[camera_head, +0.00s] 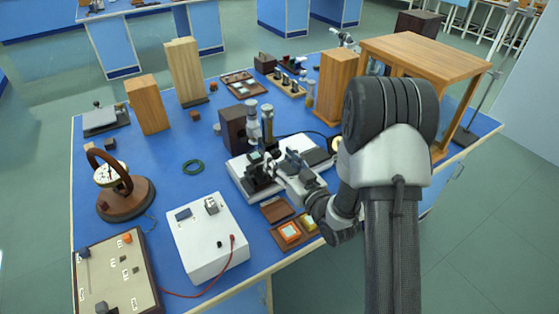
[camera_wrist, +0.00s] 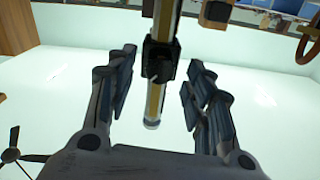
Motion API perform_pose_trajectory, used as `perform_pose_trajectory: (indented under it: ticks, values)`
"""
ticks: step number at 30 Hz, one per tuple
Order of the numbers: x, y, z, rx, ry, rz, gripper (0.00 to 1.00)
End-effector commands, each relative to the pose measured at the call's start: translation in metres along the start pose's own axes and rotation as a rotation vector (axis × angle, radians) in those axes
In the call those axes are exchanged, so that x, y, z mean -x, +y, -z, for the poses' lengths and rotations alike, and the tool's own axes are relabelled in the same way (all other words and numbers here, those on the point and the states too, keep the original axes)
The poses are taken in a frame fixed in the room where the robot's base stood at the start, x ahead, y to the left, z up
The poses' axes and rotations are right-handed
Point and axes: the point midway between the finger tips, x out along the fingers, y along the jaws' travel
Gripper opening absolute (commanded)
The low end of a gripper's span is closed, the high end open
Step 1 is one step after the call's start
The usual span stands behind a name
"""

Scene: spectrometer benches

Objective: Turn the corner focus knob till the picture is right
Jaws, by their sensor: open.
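My gripper (camera_head: 268,170) reaches in from the right, over the white-based instrument (camera_head: 243,188) near the bench's middle. In the wrist view my gripper (camera_wrist: 158,92) is open, with one dark finger on each side. A slim white and yellow tube (camera_wrist: 152,110) with a black collar (camera_wrist: 159,60) shows between the fingers, with gaps on both sides. In the head view a silver upright tube (camera_head: 253,122) and a brass-coloured cylinder (camera_head: 267,122) stand just behind the gripper. I cannot pick out the corner focus knob; the gripper and wrist cover part of the instrument. No focus picture is readable.
A dark wooden block (camera_head: 233,130) stands behind the instrument. A white box with a red lead (camera_head: 207,240) is in front to the left. Wooden trays (camera_head: 291,234) lie in front. A wooden stand (camera_head: 425,57) rises at right. Open blue bench lies to the left.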

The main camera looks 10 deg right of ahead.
Motion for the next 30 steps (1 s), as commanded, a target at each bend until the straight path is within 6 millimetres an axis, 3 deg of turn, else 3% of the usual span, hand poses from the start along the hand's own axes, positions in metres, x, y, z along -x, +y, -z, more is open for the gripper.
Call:
perform_pose_trajectory:
  ticks: [4,13,30]
  values:
    - [-0.0098,-0.0005,0.0002,0.001,0.001,0.001,0.48]
    - [-0.0112,-0.0002,0.0004,0.000,0.000,0.000,0.48]
    - [-0.0109,-0.0001,0.0002,0.000,0.000,0.000,0.10]
